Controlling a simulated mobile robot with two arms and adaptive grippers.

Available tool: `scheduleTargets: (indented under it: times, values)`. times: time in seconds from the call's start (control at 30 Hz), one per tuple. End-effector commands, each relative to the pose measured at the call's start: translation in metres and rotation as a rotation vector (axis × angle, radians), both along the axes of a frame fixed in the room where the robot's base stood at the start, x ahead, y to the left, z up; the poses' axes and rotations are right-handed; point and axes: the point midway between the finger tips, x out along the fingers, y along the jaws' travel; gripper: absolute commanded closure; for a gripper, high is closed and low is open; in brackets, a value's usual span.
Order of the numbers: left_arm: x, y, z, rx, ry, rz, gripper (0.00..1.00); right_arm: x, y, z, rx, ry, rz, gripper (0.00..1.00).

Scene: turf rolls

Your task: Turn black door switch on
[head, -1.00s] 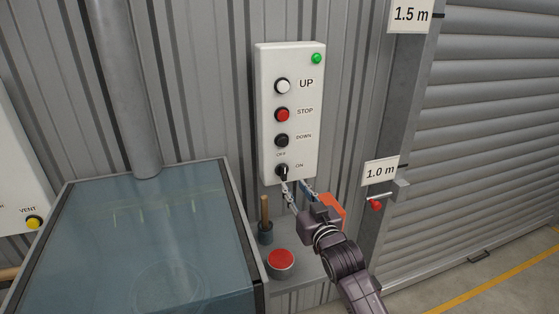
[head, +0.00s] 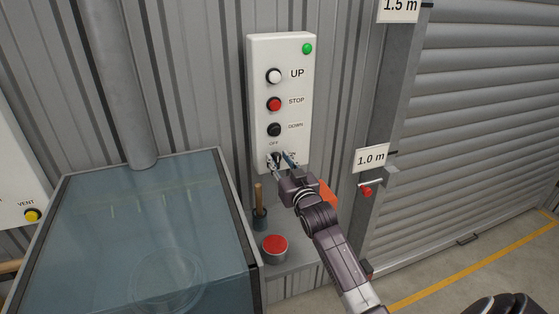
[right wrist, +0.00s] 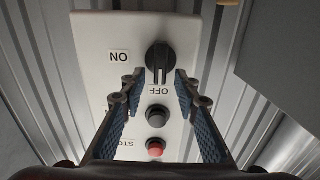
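The black door switch (head: 276,158) is a rotary knob at the bottom of a white control panel (head: 259,95). OFF is printed above it and ON to its right, partly hidden by my gripper. In the right wrist view the knob (right wrist: 158,60) appears upside down, its ridge lined up towards OFF. My right gripper (head: 281,162) is at the panel's lower edge, directly at the switch. In the right wrist view its two blue-padded fingers (right wrist: 158,80) are apart, with the knob between their tips; I cannot tell whether they touch it. My left gripper is not in view.
Above the switch are the black DOWN (head: 274,129), red STOP (head: 274,104) and white UP (head: 274,76) buttons and a green lamp (head: 308,48). A glass-topped box (head: 150,240) stands left. A red-topped can (head: 275,248) and a red-handled lever (head: 367,191) are nearby.

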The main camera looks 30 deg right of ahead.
Motion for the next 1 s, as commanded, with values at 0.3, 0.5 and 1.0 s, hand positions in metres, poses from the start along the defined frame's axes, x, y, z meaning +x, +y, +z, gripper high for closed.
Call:
scheduleTargets:
  times: [0.3, 0.5, 1.0]
  values:
    - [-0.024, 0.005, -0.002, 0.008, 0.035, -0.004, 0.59, 0.000, 0.000, 0.000, 0.000, 0.001, 0.000, 1.00]
    - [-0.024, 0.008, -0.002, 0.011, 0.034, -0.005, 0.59, 0.000, 0.000, 0.000, 0.003, 0.000, 0.000, 1.00]
    - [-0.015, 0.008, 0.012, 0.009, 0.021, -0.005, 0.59, -0.001, -0.005, 0.001, 0.232, -0.055, -0.001, 1.00]
